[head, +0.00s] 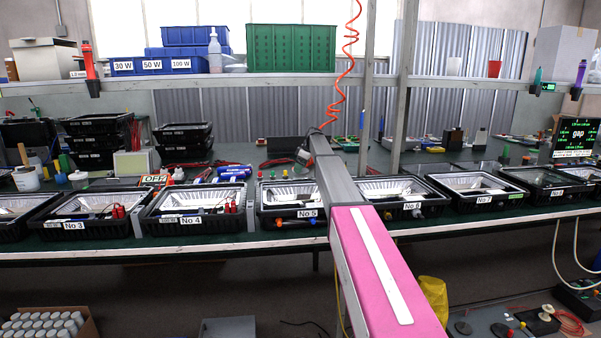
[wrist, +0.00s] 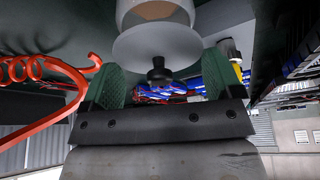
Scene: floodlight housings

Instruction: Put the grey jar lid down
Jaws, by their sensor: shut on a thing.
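In the wrist view a pale grey disc-shaped lid (wrist: 138,48) with a black knob lies between the two green-padded fingers of my gripper (wrist: 160,78). The gripper is shut on the lid, with the knob facing the camera. A whitish cylindrical part (wrist: 155,18) with a tan band shows just beyond the disc, cut by the top edge. I cannot tell whether it touches the lid. In the head view my pink arm reaches over the bench between No 5 and No 6, and the fingers and lid cannot be made out.
A row of black floodlight housings, such as No 4 (head: 194,205) and No 5 (head: 290,197), lines the bench front. Red wires and blue items lie behind. A coiled orange hose (head: 336,95) hangs close to my arm and shows in the wrist view (wrist: 45,72). A metal post (head: 404,85) stands right.

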